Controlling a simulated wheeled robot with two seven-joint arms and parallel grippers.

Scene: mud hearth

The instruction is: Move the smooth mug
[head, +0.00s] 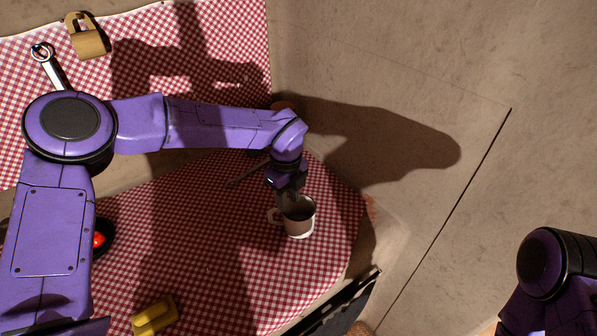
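A small pale mug (301,224) with a dark inside stands upright on the red-and-white checked cloth (230,250), near its right edge. Its handle points left. My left gripper (289,200) is directly over the mug, pointing down, with its fingers at the mug's back rim. I cannot tell whether the fingers are apart or closed on the rim. My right arm shows only in part at the lower right corner, and its gripper is out of the picture.
A yellow object (154,315) lies at the cloth's front. A dark dish with a red item (99,240) is partly behind my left arm. A brass padlock (87,38) and a wrench (48,62) lie at the back left. A plain wall (420,70) stands right.

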